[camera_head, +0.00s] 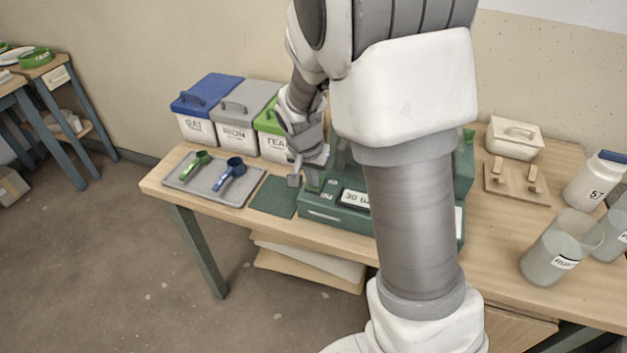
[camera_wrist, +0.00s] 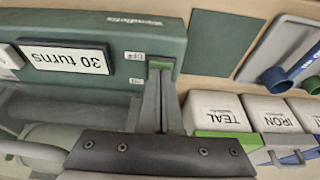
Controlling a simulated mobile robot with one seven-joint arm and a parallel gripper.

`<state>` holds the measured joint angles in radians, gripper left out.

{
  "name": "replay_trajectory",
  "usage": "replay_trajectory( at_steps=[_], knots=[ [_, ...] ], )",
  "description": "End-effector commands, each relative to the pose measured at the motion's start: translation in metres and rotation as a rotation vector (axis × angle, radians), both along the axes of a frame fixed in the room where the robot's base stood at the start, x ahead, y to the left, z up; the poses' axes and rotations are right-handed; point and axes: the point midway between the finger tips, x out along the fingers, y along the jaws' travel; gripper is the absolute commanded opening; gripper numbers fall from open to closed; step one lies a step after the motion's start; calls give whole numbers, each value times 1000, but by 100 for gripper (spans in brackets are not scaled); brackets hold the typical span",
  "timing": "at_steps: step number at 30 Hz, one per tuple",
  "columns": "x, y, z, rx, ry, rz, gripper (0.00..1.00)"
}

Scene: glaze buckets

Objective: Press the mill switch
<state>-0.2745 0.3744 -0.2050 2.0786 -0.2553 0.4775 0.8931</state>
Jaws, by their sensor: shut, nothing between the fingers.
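The mill (camera_head: 335,214) is a dark green machine on the table, partly hidden behind my arm. In the wrist view its body (camera_wrist: 110,25) bears a "30 turns" plate (camera_wrist: 66,59). The mill switch (camera_wrist: 160,64) is a green piece beside small OFF and ON labels. My gripper (camera_wrist: 160,74) is shut and empty, its fingertips right at the switch and covering part of it. I cannot tell whether they touch it. In the head view my gripper (camera_head: 298,178) is low over the left end of the mill.
Blue (camera_head: 208,105), grey (camera_head: 243,118) and green-lidded (camera_head: 270,132) buckets stand behind. A tray (camera_head: 212,180) with two scoops and a green mat (camera_head: 273,197) lie left. A peg board (camera_head: 515,184), a jar (camera_head: 597,180) and clear cups (camera_head: 557,250) stand right.

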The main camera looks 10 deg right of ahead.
Motion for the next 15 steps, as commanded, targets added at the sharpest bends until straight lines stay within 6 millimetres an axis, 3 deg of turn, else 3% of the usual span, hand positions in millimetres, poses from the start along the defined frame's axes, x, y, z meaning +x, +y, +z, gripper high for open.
replay_trajectory(
  at_steps=[15],
  knots=[
    [11,-7,7,2,1,-3,0]
  ],
)
